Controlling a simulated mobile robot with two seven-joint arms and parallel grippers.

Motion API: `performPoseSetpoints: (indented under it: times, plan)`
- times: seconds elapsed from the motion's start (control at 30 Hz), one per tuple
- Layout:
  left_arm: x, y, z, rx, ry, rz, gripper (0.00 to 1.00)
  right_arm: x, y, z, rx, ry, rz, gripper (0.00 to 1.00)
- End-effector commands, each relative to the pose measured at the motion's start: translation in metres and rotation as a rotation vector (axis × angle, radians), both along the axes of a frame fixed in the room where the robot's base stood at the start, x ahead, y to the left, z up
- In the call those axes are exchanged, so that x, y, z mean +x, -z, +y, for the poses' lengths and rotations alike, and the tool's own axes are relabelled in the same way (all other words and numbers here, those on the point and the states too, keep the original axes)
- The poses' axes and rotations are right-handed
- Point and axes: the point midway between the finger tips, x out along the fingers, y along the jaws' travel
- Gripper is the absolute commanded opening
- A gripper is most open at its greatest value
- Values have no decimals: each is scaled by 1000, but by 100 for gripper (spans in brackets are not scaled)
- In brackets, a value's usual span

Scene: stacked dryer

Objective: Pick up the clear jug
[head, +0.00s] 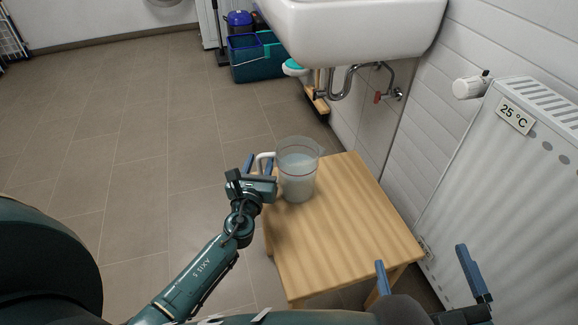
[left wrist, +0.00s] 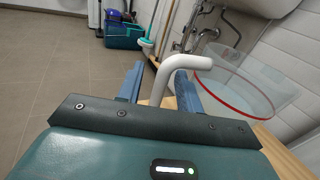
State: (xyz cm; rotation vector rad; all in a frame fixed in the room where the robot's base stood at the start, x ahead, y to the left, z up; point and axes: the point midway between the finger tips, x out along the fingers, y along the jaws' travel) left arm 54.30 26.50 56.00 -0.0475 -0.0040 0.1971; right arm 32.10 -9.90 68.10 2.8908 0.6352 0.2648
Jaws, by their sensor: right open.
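The clear jug (head: 298,172) stands upright on the small wooden table, near its far left corner. It has a red line around its upper part and a white handle (head: 264,157) on its left side. My left gripper (head: 258,166) is at the handle. In the left wrist view the white handle (left wrist: 160,82) stands between the two blue fingers of my left gripper (left wrist: 158,84), which look open around it. The jug's clear wall (left wrist: 245,85) shows to the right. My right gripper (head: 426,274) is open and empty at the lower right.
The wooden table (head: 345,215) is bare apart from the jug. A white radiator (head: 510,190) stands along the right wall. A white sink (head: 355,30) with pipes hangs beyond the table. The floor at left is clear.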

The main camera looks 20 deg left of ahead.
Motion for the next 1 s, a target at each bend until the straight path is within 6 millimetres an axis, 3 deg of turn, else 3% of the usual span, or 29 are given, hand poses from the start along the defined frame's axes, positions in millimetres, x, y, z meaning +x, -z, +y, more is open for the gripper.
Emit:
performPoseSetpoints:
  times: [0.2, 0.63, 1.0]
  plan:
    - [0, 0, 0, 0, 0, 0, 34, 0, 0, 0, 0, 1, -1, 100]
    - [0, 0, 0, -1, 1, 0, 0, -1, -2, -1, -7, -6, -6, 100]
    - [0, 0, 0, -1, 1, 0, 0, -1, -2, -1, -7, -7, -6, 100]
